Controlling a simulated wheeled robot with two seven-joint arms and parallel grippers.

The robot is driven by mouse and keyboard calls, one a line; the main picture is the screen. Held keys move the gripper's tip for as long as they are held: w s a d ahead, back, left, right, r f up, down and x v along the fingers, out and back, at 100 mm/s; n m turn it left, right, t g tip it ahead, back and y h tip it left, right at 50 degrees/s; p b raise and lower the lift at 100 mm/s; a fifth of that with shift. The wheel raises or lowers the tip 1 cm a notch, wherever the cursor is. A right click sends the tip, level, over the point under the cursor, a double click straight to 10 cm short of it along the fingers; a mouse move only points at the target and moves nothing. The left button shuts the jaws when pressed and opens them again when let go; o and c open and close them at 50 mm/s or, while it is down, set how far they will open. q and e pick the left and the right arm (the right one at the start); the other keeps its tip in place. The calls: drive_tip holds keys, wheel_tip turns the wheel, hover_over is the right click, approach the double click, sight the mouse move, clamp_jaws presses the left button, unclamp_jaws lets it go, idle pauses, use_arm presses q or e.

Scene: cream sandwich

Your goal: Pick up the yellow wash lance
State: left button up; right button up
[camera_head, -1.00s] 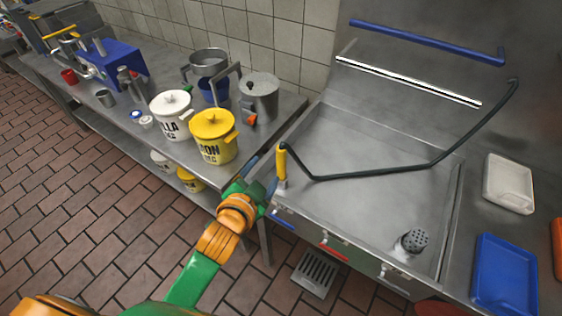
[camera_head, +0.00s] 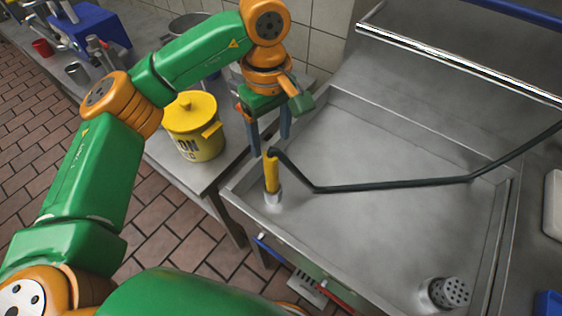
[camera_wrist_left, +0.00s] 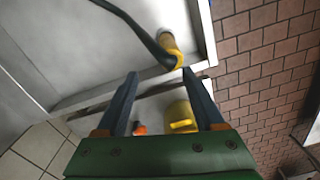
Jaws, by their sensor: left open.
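The yellow wash lance (camera_head: 271,174) stands upright at the left front corner of the steel sink (camera_head: 400,138), with a dark hose (camera_head: 390,185) bending from its top across the basin. My left gripper (camera_head: 271,146) points downward with its two fingers spread, close by the top of the lance in the head view. In the left wrist view, the lance (camera_wrist_left: 168,42) lies beyond the open fingertips (camera_wrist_left: 160,73), and nothing is held between them. My right gripper is not in view.
A yellow lidded bucket (camera_head: 192,127) stands on the steel counter left of the sink, close to my left arm. A perforated metal strainer (camera_head: 449,292) sits at the basin's front right. A silver rail (camera_head: 460,65) runs along the back. The basin's middle is clear except for the hose.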

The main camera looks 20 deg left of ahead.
sight(269, 157)
use_arm(q)
drive_tip(key=s, duration=0.1)
drive_tip(key=s+f+p, duration=0.2)
drive_tip(key=shift+d+f, duration=0.1)
drive_tip(key=shift+d, duration=0.15)
drive_tip(key=f, duration=0.4)
drive_tip(key=shift+w+p, duration=0.3)
drive_tip(key=shift+p, duration=0.05)
drive_tip(key=shift+w, duration=0.1)
clamp_jaws()
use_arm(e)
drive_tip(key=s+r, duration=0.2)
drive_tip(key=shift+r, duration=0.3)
